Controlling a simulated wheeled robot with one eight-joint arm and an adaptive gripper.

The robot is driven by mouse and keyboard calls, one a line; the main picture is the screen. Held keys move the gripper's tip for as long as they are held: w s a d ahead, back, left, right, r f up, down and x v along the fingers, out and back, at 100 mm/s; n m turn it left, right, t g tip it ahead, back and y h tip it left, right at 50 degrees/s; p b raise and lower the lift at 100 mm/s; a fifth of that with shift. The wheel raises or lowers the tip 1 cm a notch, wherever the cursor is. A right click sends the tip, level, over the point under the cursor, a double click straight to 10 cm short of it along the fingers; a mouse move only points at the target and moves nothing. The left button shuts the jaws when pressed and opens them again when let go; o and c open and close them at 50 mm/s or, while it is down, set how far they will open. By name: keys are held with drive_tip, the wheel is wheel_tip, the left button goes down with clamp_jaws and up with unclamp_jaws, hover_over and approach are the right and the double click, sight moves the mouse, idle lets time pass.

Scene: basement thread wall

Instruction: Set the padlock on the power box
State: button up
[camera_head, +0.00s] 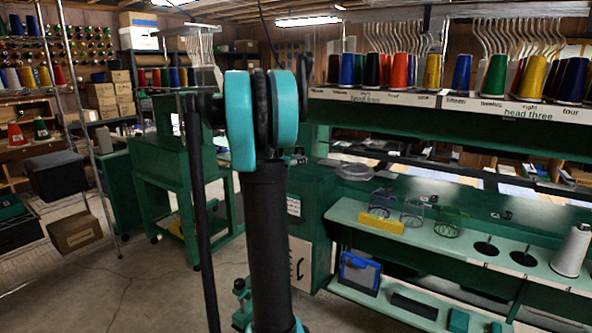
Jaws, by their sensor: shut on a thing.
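I cannot make out a padlock in the head view. I cannot tell for sure which thing is the power box. A green cabinet (308,205) with a white label stands just right of my arm, and part of it is hidden by the arm. My teal and black arm rises through the middle of the view. My gripper is not visible, so what it holds does not show.
A green bench shelf (470,249) at right carries a yellow block (381,221) and a white thread cone (573,251). A blue-framed item (360,272) sits below. A green machine stand (180,160) and a wire rack with boxes (75,232) are at left. Concrete floor lies between.

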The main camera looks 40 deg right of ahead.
drive_tip(key=shift+f, duration=1.8)
drive_tip(key=shift+f, duration=0.15)
drive_tip(key=o, duration=1.3)
